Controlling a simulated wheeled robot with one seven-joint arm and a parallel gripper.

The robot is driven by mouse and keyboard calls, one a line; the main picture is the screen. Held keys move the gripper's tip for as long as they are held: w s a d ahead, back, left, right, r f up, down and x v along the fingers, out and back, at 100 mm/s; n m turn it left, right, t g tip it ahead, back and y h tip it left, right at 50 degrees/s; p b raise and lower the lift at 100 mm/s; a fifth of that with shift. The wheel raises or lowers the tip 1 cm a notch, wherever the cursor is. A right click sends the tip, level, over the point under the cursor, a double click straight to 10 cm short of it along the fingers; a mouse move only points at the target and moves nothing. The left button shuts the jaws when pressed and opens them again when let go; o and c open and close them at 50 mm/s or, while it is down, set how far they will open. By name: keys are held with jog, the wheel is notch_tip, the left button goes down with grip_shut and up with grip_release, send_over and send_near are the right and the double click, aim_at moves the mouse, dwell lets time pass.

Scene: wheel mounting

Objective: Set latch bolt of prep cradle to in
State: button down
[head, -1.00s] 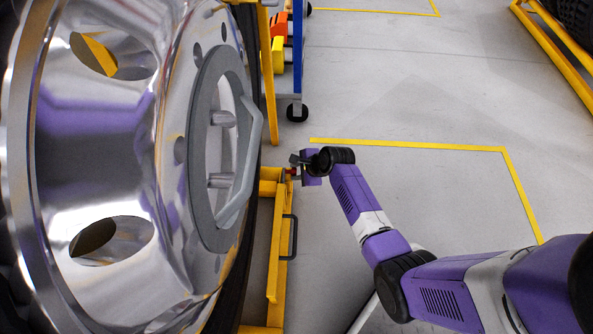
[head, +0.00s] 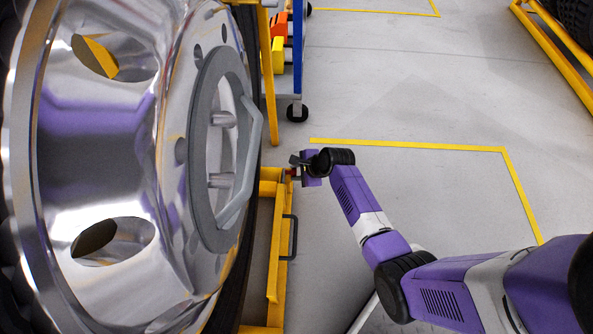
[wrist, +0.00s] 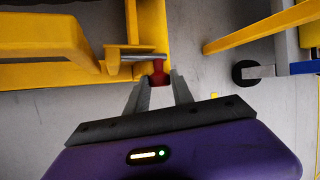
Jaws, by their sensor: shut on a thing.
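The prep cradle is the yellow frame (head: 277,250) beside the large wheel in the head view. In the wrist view its yellow beams (wrist: 60,75) fill the upper left. The latch bolt is a metal rod (wrist: 138,57) lying along the cradle, with a red knob (wrist: 158,74) at its right end. My gripper (wrist: 160,80) is shut on the red knob, with one finger on each side of it. In the head view my gripper (head: 296,171) is small at the cradle's corner. How deep the bolt sits is hard to tell.
A large chrome wheel (head: 100,170) with a tyre stands at the left. A blue and yellow cart with a caster (head: 297,112) stands beyond the cradle. A black handle (head: 291,238) sticks out from the cradle.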

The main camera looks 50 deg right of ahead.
jog(key=shift+s+a+f+p, duration=0.1)
jog(key=shift+s+a+p, duration=0.55)
jog(key=shift+a+p, duration=0.15)
jog(key=shift+s+a+f+p, duration=0.1)
jog(key=shift+s+a+p, duration=0.55)
jog(key=shift+a, duration=0.15)
jog(key=c, duration=1.1)
grip_release()
jog(key=shift+r, duration=0.1)
jog(key=shift+w, duration=0.1)
jog(key=p+v, duration=0.5)
jog(key=v, duration=0.3)
jog(key=shift+w, duration=0.1)
